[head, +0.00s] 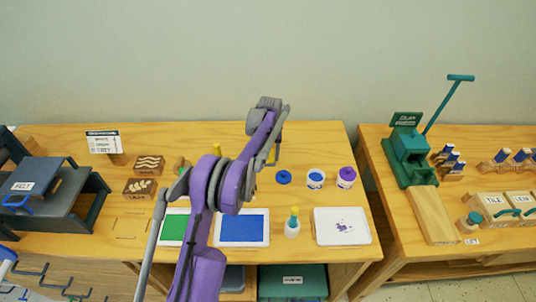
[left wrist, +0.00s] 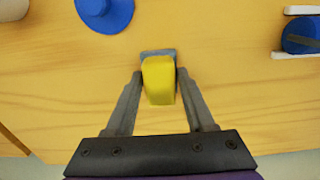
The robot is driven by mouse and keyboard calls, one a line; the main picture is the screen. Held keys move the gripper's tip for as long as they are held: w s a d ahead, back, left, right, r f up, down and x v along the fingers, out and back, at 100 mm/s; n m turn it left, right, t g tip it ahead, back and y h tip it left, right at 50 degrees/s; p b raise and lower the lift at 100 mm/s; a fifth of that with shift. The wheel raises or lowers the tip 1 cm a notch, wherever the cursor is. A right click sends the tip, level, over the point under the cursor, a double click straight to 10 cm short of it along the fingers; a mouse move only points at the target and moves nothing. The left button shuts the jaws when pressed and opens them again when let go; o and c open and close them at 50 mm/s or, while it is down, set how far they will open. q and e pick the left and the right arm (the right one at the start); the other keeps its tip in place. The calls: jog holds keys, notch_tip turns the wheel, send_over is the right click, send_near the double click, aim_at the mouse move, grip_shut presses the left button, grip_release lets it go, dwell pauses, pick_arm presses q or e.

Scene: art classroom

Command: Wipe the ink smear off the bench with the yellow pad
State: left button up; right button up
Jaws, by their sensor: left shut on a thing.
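The yellow pad (left wrist: 158,82) is between the fingertips of my left gripper (left wrist: 158,88), which is shut on it. A blue-grey part shows at the pad's far end. In the head view a bit of the pad (head: 271,156) shows near my left gripper (head: 275,150), over the back of the bench (head: 310,135). I cannot tell whether the pad touches the wood. Purple ink marks (head: 345,227) show on a white tray (head: 325,238) at the bench's front right. No smear is clear on the bare wood; my arm hides part of it. My right gripper is not in view.
A blue lid (head: 284,177), an open blue pot (head: 316,178) and a purple-lidded jar (head: 347,177) stand right of the gripper. A yellow-capped bottle (head: 292,226) stands beside a blue ink pad (head: 240,228). Stamp blocks (head: 140,187) are at left. A gap separates the right table (head: 385,210).

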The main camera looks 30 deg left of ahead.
pick_arm(q)
jog(key=shift+w+d+r+p, duration=0.15)
jog(key=shift+d+r, duration=0.05)
jog(key=shift+r, duration=0.35)
jog(key=shift+w+d+r+p, duration=0.1)
jog(key=shift+d+r+p, duration=0.1)
jog(key=shift+r, duration=0.3)
jog(key=shift+s+a+r, duration=0.15)
jog(key=shift+a+r, duration=0.1)
jog(key=shift+r, duration=0.6)
jog(key=shift+r+p, duration=0.95)
jog(key=shift+r, duration=1.3)
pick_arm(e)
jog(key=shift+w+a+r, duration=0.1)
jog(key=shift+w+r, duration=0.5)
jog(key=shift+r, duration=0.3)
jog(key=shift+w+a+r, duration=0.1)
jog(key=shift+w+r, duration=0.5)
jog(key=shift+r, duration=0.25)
